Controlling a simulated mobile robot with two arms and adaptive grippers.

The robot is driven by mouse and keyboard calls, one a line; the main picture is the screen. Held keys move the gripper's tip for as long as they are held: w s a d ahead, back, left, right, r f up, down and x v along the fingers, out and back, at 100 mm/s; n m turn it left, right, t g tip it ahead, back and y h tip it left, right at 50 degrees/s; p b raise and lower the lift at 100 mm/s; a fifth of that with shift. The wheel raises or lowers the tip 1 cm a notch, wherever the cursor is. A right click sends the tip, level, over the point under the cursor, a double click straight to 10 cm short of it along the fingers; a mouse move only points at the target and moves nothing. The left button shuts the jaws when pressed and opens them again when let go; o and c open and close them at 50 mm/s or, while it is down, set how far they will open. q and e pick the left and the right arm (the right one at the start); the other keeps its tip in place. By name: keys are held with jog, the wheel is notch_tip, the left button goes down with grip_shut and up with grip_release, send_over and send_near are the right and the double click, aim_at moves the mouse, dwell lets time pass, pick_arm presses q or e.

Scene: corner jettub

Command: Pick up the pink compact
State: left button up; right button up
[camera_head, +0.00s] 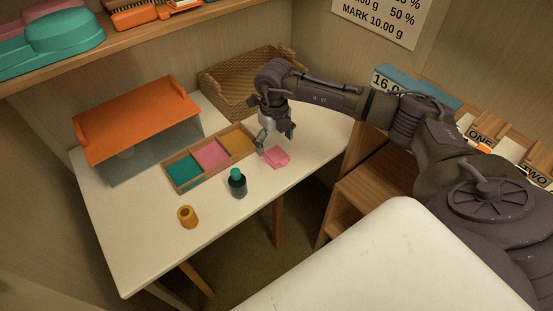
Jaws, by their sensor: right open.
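The pink compact (277,157) lies on the white table (140,238), near the table's right side, just right of a wooden tray. My right gripper (274,140) hangs above and slightly behind the compact, fingers pointing down. It is open, with nothing visible between its fingers. One finger is at the left, near the tray's right end; a small gap seems to separate the fingers from the compact. My left gripper is out of view.
A wooden tray (193,181) with teal, pink and yellow sections lies left of the compact. A dark bottle with a teal cap (237,184) and an orange spool-like piece (187,216) stand in front. An orange-topped clear box (137,118) and a wicker basket (224,84) stand behind.

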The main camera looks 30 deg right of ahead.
aim_at(276, 154)
jog(key=f+b, duration=0.1)
jog(key=f, duration=0.1)
jog(key=f+b, duration=0.2)
jog(key=f, duration=0.1)
jog(key=shift+s+d, duration=0.2)
jog(key=shift+r, duration=0.2)
jog(key=shift+c, duration=0.4)
jog(key=c, duration=1.2)
jog(key=shift+c, duration=0.2)
jog(key=shift+r, duration=0.1)
